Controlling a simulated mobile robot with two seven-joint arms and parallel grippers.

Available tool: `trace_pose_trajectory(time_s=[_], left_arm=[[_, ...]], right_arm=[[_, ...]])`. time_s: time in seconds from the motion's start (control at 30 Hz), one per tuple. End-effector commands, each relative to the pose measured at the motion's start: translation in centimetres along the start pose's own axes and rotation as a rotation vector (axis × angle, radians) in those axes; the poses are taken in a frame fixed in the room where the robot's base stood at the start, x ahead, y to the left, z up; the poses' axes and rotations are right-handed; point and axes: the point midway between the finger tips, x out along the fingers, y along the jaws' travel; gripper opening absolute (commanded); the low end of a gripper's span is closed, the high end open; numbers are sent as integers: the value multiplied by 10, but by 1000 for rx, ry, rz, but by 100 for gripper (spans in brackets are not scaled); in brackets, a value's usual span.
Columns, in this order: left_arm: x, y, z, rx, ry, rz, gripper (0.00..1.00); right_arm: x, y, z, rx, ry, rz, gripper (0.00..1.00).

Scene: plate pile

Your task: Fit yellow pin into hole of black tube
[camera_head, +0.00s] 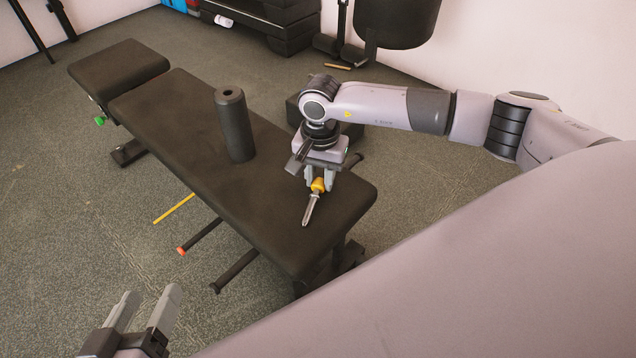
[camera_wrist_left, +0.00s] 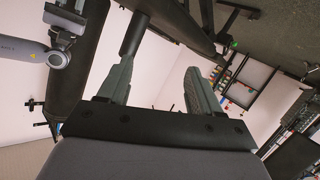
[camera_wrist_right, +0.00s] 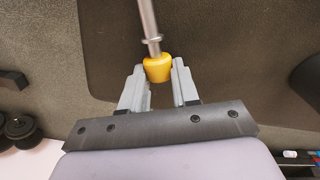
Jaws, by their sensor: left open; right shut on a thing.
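The black tube (camera_head: 234,125) stands upright on the black bench (camera_head: 190,135), with a hole in its top. My right gripper (camera_head: 318,178) is shut on the yellow pin (camera_head: 318,186), to the right of the tube and apart from it. The pin's yellow head (camera_wrist_right: 158,68) is between the fingers, and its silver metal shaft (camera_wrist_right: 149,22) sticks out beyond them. In the head view the shaft points downward over the bench's near right end. My left gripper (camera_head: 150,305) is open and empty at the bottom left; its spread fingers (camera_wrist_left: 160,85) also show in the left wrist view.
The bench has a raised head pad (camera_head: 118,66) at the back left and bar legs with an orange end cap (camera_head: 181,251) on its near side. A yellow bar (camera_head: 174,208) shows beside it. Gym equipment (camera_head: 265,20) stands along the back wall. The bench top around the tube is clear.

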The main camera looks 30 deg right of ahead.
Motion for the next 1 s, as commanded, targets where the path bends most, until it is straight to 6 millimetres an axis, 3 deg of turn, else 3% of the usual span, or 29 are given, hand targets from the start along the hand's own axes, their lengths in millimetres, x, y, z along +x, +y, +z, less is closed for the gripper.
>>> trace_pose_trajectory(time_s=[0.17,0.3,0.5,0.7,1.0], left_arm=[[-2,6,-4,-27,-21,16,65],[4,9,-7,-67,-47,23,65],[-7,-3,-7,0,-74,-45,65],[-15,-10,-8,48,-90,-87,65],[-20,-14,-8,78,-100,-111,65]], right_arm=[[-29,-1,-1,0,3,-5,0],[-67,0,-1,0,4,-4,0],[-126,-1,-1,0,3,-5,0],[-171,0,-1,1,3,-3,0],[-198,0,0,0,1,-1,0]])
